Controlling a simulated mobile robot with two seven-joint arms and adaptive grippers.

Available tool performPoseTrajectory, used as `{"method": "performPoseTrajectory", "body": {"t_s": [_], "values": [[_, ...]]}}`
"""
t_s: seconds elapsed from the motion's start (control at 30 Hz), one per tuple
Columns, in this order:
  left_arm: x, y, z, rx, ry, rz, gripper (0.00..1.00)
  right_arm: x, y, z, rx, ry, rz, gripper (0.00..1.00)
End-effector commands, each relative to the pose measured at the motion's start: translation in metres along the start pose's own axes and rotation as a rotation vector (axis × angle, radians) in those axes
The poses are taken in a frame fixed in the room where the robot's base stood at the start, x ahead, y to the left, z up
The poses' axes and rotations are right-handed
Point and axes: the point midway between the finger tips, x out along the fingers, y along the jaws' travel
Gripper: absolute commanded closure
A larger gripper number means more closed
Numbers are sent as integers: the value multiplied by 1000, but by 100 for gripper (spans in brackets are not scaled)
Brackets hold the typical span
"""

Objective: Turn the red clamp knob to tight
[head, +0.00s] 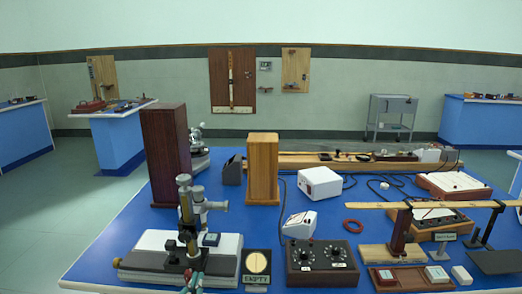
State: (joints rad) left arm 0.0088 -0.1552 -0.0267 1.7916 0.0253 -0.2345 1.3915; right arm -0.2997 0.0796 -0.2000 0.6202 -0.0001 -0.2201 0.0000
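A travelling microscope (187,215) with a brass and dark upright column stands at the front left of the blue bench, on a white and black base (150,262). A small reddish-brown knob (117,262) sticks out at the base's left end; I cannot tell if it is the clamp knob or how tight it is. My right gripper is not in view.
The blue bench (105,255) is crowded to the right: a round-dial card (257,267), a black two-dial box (322,262), white boxes (320,183) and a long wooden beam on stands. Tall wooden boxes (165,155) stand behind the microscope. The bench's left strip is clear.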

Motion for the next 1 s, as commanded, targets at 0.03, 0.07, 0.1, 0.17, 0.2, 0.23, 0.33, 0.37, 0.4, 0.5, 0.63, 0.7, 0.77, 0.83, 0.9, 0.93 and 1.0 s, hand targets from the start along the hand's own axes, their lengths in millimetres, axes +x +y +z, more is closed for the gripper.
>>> {"method": "performPoseTrajectory", "body": {"t_s": [0.03,0.07,0.1,0.17,0.2,0.23,0.33,0.37,0.4,0.5,0.63,0.7,0.77,0.83,0.9,0.93,1.0], "values": [[0,-1,-1,1,0,-1,100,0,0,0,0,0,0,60],[0,-1,-1,1,0,-1,100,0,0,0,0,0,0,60],[0,-1,-2,1,0,-1,100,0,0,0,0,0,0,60],[0,-1,-2,1,0,-1,100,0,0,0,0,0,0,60],[0,-2,-3,1,0,-1,100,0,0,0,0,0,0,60],[0,-2,-3,1,0,-1,100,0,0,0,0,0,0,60],[0,-2,-4,1,0,-1,100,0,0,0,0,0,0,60],[0,-2,-4,1,0,-1,100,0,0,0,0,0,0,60],[0,-3,-5,0,0,-1,100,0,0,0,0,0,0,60],[0,-3,-6,0,0,-1,100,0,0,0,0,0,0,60],[0,-4,-8,1,0,-1,100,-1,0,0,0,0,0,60],[0,-4,-8,1,0,-1,100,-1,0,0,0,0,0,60],[0,-4,-9,2,0,-1,100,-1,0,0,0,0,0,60],[0,-5,-10,2,1,-1,100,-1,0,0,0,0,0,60],[0,-5,-10,1,0,-1,100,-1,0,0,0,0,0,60],[0,-5,-10,1,0,-1,100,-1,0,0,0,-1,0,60],[0,-5,-10,1,0,-1,100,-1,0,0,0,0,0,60]]}}
